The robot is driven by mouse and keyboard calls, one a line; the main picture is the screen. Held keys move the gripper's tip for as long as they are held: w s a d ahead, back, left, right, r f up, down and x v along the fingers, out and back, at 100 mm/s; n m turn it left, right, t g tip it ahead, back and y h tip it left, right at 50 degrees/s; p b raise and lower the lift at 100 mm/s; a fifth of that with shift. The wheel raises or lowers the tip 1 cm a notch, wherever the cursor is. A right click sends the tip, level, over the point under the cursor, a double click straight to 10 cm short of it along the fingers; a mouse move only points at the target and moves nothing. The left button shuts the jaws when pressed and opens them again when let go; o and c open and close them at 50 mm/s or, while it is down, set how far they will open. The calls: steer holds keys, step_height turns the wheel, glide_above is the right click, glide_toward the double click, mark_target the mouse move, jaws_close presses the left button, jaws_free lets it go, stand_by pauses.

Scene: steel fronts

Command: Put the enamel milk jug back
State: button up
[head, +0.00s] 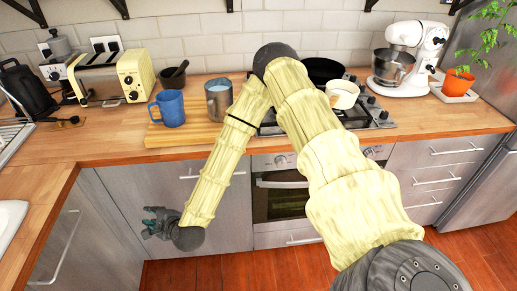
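A blue jug (171,109) with a handle on its left stands upright on a wooden board on the counter. A grey metal-looking vessel (218,99) stands just right of it. I cannot tell for sure which one is the enamel milk jug; the blue one looks enamelled. My gripper (153,223) hangs low in front of the steel cabinet fronts, below the counter and well away from both vessels. It is small and dark here, and its fingers are unclear. I see nothing held in it.
The wooden board (185,134) lies left of the hob (375,114), which bears a cream pot (342,94) and a black pan (322,70). A mortar (174,78), toaster (112,77), kettle (27,91) and stand mixer (402,62) line the back.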

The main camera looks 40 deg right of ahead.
steer(key=s+f+n+g, duration=0.3)
steer(key=s+f+n, duration=0.3)
steer(key=s, duration=0.3)
steer(key=s+f+n+g, duration=0.3)
steer(key=s+f+n, duration=0.2)
steer(key=s+f, duration=0.3)
steer(key=s+d+f+n+g+h, duration=0.1)
steer(key=s+d+n+g, duration=0.2)
steer(key=s+d+n, duration=0.3)
steer(key=s+d+f+n+g+h, duration=0.1)
steer(key=s+d+n+g, duration=0.2)
steer(key=s, duration=1.1)
steer(key=d+n, duration=0.3)
steer(key=d, duration=0.1)
steer(key=shift+d+h, duration=0.25)
steer(key=shift+h, duration=0.15)
steer(key=shift+s, duration=0.15)
